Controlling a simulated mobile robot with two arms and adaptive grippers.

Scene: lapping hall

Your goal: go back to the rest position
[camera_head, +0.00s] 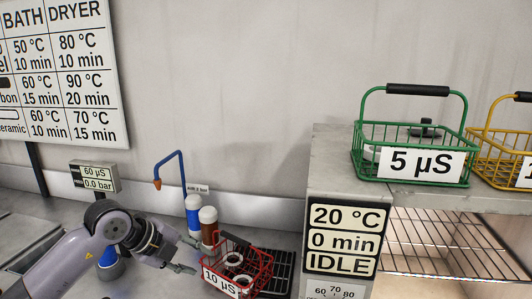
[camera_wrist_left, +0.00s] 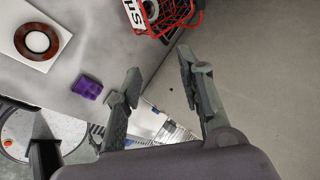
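My left gripper (camera_head: 192,256) reaches in from the lower left in the head view, with its fingers spread apart and nothing between them. In the left wrist view the open left gripper (camera_wrist_left: 160,72) also shows both fingers with an empty gap. A red wire basket (camera_head: 262,272) labelled 10 µS stands just right of the fingertips in the head view, with pale ring-shaped parts inside. The red basket (camera_wrist_left: 188,24) lies beyond the fingertips at the top of the wrist view; the fingers look apart from it. My right gripper is in neither view.
A dryer (camera_head: 320,165) with an IDLE display stands right of the red basket. A green basket (camera_head: 440,135) and a yellow basket (camera_head: 490,143) stand on top. Two bottles (camera_head: 208,228) stand behind the gripper. A purple block (camera_wrist_left: 87,88) and white card (camera_wrist_left: 62,38) lie on the bench.

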